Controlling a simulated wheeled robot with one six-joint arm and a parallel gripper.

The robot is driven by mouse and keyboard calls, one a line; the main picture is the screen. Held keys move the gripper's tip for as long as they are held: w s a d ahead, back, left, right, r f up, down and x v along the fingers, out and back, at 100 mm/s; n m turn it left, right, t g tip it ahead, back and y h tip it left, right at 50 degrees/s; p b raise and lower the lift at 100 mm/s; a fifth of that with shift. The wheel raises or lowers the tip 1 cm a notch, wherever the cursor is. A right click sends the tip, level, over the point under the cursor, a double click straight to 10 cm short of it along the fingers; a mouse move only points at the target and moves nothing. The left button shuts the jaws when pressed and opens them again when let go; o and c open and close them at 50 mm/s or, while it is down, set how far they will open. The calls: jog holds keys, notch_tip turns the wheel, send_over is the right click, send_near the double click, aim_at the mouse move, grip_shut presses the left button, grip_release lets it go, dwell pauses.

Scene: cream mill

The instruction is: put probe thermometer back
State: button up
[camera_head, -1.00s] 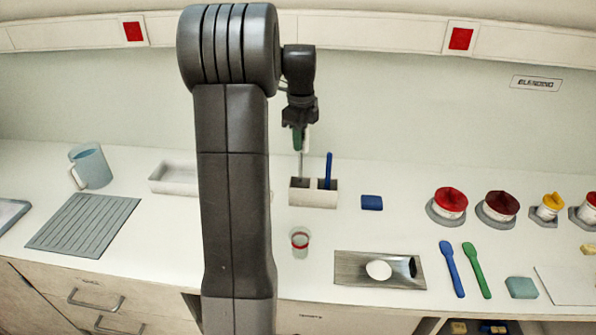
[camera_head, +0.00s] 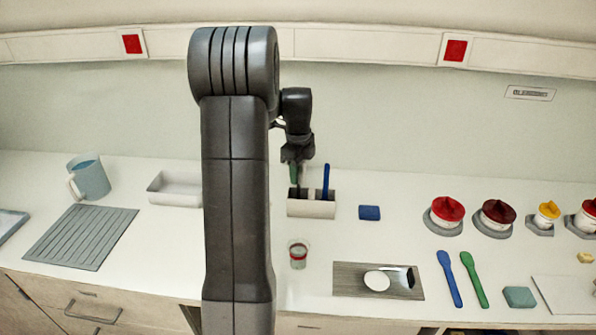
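The probe thermometer (camera_head: 294,174) has a green handle and hangs upright under my gripper (camera_head: 297,160). My gripper looks shut on the top of it, though the fingertips are small and dark. Its lower end is at the left compartment of a small white holder (camera_head: 311,209), and the thin probe is hidden there. I cannot tell whether it touches the bottom. A blue-handled tool (camera_head: 326,179) stands upright in the holder's right compartment.
A blue block (camera_head: 370,213) lies right of the holder. A small cup (camera_head: 298,254) and a metal plate (camera_head: 345,283) are in front. A white tray (camera_head: 176,189) is behind my arm at left. Lidded jars (camera_head: 447,212) stand at right.

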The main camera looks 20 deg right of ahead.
jog(key=shift+o, duration=0.4)
jog(key=shift+r, duration=0.15)
notch_tip(320, 180, up, 12)
jog(key=shift+r+b, duration=0.1)
jog(key=shift+b, duration=0.4)
notch_tip(320, 180, down, 12)
jog(key=shift+f+p, duration=0.2)
jog(key=shift+p, duration=0.45)
jog(key=shift+r+b, duration=0.35)
jog(key=shift+r, duration=1.35)
